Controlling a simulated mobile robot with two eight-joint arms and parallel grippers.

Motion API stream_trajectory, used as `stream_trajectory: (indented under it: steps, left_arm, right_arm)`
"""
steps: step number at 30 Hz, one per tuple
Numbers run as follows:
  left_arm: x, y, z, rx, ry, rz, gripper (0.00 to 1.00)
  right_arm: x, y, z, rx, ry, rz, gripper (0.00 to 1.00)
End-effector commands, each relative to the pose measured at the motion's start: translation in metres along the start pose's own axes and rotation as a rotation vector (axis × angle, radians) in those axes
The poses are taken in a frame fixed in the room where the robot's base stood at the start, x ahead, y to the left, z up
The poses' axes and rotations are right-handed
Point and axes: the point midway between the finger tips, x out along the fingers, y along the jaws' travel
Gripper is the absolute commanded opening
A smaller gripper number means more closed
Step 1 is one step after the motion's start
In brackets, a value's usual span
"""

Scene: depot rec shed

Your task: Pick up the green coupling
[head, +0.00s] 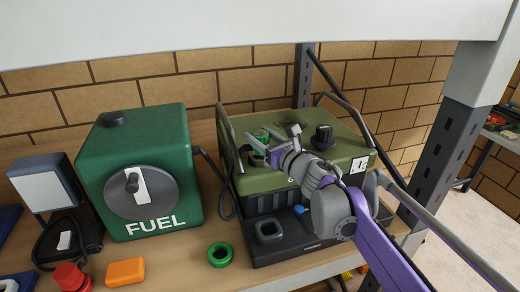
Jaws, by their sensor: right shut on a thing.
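My right gripper (272,138) reaches in from the lower right, over the top of an olive-green machine. It is shut on a small bright green piece, which looks like the green coupling (262,133). The fingers hide much of it, and I cannot tell whether it still touches the machine top. A separate green ring (220,254) lies flat on the wooden shelf, in front of the machine and to its left. My left gripper is not in view.
The olive machine (352,150) has raised handles and a black knob. Left of it stand a green FUEL box (122,160) and a lamp (42,190). An orange block (125,271) and a red part (70,277) lie in front. A dark post (448,130) stands right; a white beam (250,25) crosses above.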

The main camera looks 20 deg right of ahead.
Motion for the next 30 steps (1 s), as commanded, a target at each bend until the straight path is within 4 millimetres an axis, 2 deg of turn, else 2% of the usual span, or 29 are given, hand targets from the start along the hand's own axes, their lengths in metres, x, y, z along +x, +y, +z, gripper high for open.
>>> stream_trajectory:
  steps: [4, 7, 15, 21, 30]
  left_arm:
    - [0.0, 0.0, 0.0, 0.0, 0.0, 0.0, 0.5]
    - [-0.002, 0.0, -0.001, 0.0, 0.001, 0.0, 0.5]
    - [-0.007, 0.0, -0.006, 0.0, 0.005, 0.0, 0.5]
    - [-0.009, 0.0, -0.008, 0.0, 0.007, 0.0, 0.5]
    - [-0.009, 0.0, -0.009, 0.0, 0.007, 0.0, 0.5]
  right_arm:
    - [0.0, 0.0, 0.003, 0.0, 0.0, 0.0, 0.0]
    - [0.0, 0.0, 0.013, 0.0, -0.001, 0.0, 0.0]
    - [0.0, 0.0, 0.067, -0.001, -0.001, 0.0, 0.0]
    - [0.0, 0.0, 0.095, -0.001, -0.001, 0.0, 0.0]
    - [0.0, 0.0, 0.1, 0.0, 0.0, 0.0, 0.0]
